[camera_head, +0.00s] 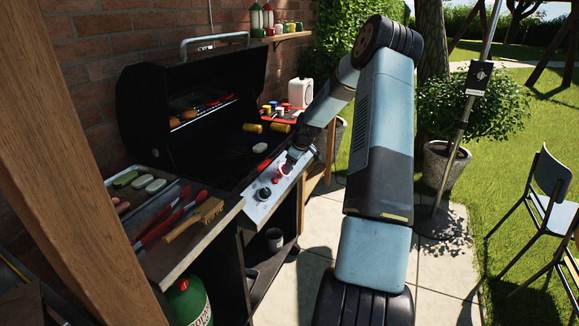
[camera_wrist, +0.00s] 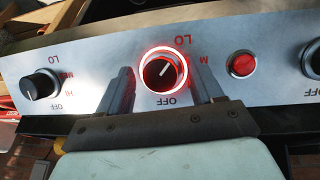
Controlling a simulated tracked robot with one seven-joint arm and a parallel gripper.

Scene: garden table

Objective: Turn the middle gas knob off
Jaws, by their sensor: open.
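The middle gas knob (camera_wrist: 163,73) is black inside a glowing red ring. Its white pointer line slants up and right, toward the LO mark and away from the OFF mark (camera_wrist: 168,101) below it. My gripper (camera_wrist: 161,78) is open, with one finger on each side of the knob; gaps appear between the fingers and the ring. Whether the fingertips reach down around the knob is unclear. In the head view my gripper (camera_head: 290,163) is at the grill's silver front panel (camera_head: 256,211), partly hiding the red-lit knob.
Another black knob (camera_wrist: 41,84) is left of the middle one in the wrist view. A red button (camera_wrist: 242,64) and a third knob (camera_wrist: 314,58) are to the right. A side shelf with red tongs (camera_head: 165,217) and a brush (camera_head: 194,219) stands nearer in the head view.

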